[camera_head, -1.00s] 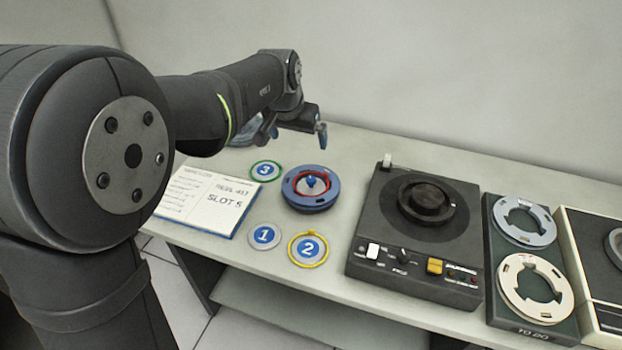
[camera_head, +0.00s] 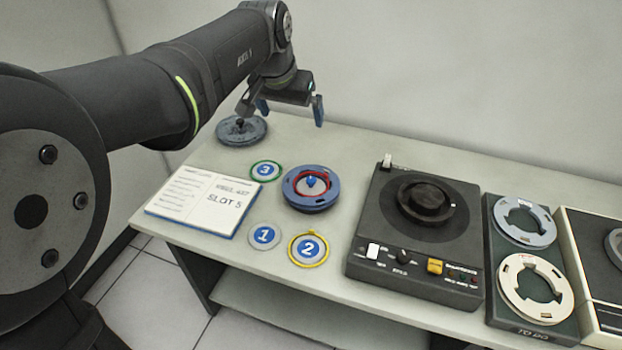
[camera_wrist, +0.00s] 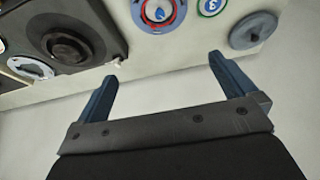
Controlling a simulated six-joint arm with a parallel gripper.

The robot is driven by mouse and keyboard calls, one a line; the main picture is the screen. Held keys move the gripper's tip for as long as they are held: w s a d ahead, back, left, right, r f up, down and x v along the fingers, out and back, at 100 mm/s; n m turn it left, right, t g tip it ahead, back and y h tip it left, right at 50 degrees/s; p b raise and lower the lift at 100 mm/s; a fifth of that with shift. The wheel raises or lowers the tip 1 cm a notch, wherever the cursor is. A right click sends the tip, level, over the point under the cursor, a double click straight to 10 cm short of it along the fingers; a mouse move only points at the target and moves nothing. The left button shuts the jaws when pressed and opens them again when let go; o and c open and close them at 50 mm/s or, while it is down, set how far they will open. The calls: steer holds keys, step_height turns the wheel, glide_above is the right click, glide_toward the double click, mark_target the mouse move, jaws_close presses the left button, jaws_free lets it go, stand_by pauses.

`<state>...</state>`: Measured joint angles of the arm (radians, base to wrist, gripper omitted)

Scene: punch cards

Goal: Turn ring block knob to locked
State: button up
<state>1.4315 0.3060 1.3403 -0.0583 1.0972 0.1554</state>
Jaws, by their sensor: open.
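The ring block (camera_head: 311,189) is a blue round block with a red inner ring. It sits on the table right of the open booklet. Its small blue knob (camera_head: 311,182) stands at the centre. The ring block also shows at the top of the wrist view (camera_wrist: 159,14). My gripper (camera_head: 291,108) is open and empty. It is above the back of the table, behind the ring block and clear of it. In the wrist view its two blue fingers (camera_wrist: 167,82) are spread apart. I cannot read the knob's lock marking.
A black device (camera_head: 417,235) and a ring tray (camera_head: 527,262) stand to the right.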

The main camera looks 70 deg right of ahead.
steer(key=shift+a+r, duration=0.2)
steer(key=shift+r, duration=0.2)
